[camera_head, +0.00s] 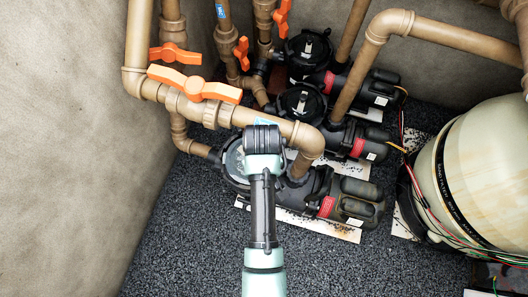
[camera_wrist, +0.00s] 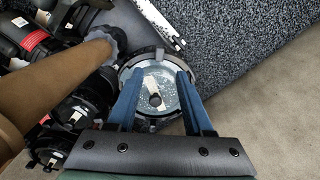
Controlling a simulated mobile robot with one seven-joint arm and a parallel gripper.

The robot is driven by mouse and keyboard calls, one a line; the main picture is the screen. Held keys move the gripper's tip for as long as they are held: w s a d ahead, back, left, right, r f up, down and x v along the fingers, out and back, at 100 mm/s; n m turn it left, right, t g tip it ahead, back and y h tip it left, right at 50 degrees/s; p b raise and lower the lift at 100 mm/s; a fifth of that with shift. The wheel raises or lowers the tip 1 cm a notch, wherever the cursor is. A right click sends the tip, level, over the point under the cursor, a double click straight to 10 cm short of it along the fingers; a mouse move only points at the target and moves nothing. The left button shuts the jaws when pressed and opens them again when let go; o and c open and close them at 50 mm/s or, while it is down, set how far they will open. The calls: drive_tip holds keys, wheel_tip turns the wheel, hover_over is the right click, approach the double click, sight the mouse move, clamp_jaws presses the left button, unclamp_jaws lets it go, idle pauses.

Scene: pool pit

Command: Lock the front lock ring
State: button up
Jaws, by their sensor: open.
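The front pump (camera_head: 232,178) stands nearest me in the head view, its round lid partly hidden behind my arm. In the wrist view, the dark front lock ring (camera_wrist: 141,57) surrounds a clear round lid (camera_wrist: 158,82) with a pale interior. My gripper (camera_wrist: 156,80) has two blue fingers spread apart over the lid, with nothing held between them. The fingers overlap the ring's left and right sides in that view; I cannot tell whether they touch it. In the head view my wrist is over the pump and hides the fingers.
A tan pipe (camera_head: 255,117) crosses close beside my wrist, and a thick pipe (camera_wrist: 55,90) lies left of the gripper. Two more pumps (camera_head: 305,103) (camera_head: 308,48) stand behind. Orange valve handles (camera_head: 195,84) are at left. A large filter tank (camera_head: 485,165) stands right. Gravel in front is open.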

wheel_tip(320, 180, down, 10)
drive_tip(key=b, duration=0.4)
drive_tip(key=shift+r+b, duration=0.15)
drive_tip(key=shift+b, duration=0.25)
drive_tip(key=shift+c, duration=0.3)
clamp_jaws()
idle(0.5)
